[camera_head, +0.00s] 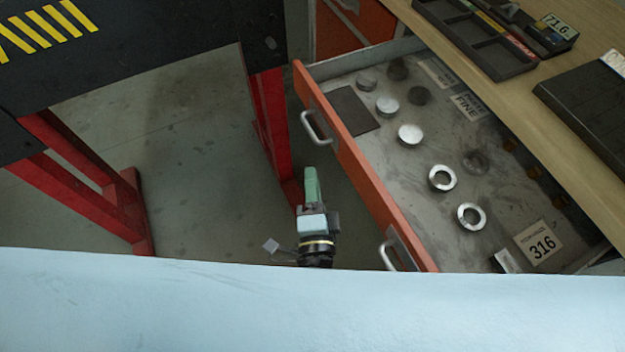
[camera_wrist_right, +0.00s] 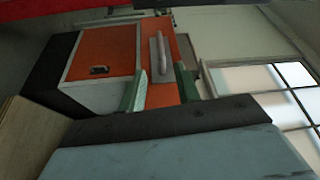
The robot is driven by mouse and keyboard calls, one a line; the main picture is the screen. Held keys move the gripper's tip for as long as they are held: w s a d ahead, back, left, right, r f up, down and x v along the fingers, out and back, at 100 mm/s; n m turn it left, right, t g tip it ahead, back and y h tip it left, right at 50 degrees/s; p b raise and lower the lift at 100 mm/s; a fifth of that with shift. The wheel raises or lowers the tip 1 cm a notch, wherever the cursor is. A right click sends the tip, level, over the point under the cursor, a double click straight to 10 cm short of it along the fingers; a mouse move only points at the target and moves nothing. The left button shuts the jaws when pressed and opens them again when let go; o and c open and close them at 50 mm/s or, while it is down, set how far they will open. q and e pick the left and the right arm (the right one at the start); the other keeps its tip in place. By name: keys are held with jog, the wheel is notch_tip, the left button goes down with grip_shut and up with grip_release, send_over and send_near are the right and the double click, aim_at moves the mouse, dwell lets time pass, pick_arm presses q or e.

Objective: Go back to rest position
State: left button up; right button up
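My right gripper (camera_head: 312,186) has green fingers and is in the head view, left of the open orange drawer (camera_head: 350,165) and apart from it. In the right wrist view its two green fingers (camera_wrist_right: 161,90) stand apart with nothing between them. An orange panel and a metal handle (camera_wrist_right: 160,54) show behind that gap. My left gripper is in neither view.
The drawer holds several metal discs and rings (camera_head: 471,216) and a card marked 316 (camera_head: 539,243). A wooden worktop (camera_head: 560,105) with black trays (camera_head: 480,45) lies above it. A dark table (camera_head: 120,45) on red legs (camera_head: 268,120) stands left, with bare floor below.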

dwell(0.3)
jog(key=s+d+f+n+g+y, duration=0.1)
jog(key=s+d+f+n+g, duration=0.25)
jog(key=f, duration=0.55)
jog(key=s+d+f+n+g, duration=0.2)
jog(key=s+d+f+n, duration=0.15)
jog(key=f, duration=0.55)
jog(key=s+d+f+n+g+y, duration=0.1)
jog(key=s+d+f+n+g, duration=0.15)
jog(key=f+n, duration=0.45)
jog(key=s+d+f+n+g+h, duration=0.1)
jog(key=s+d+f+g+h, duration=0.1)
jog(key=s+d+f+g, duration=0.2)
jog(key=s+d+f+n+g+h, duration=0.2)
jog(key=s+d+f+g, duration=0.3)
jog(key=s+d+f, duration=0.6)
jog(key=s+d, duration=0.4)
jog(key=s, duration=0.3)
jog(key=shift+s+g, duration=0.25)
jog(key=shift+g, duration=0.05)
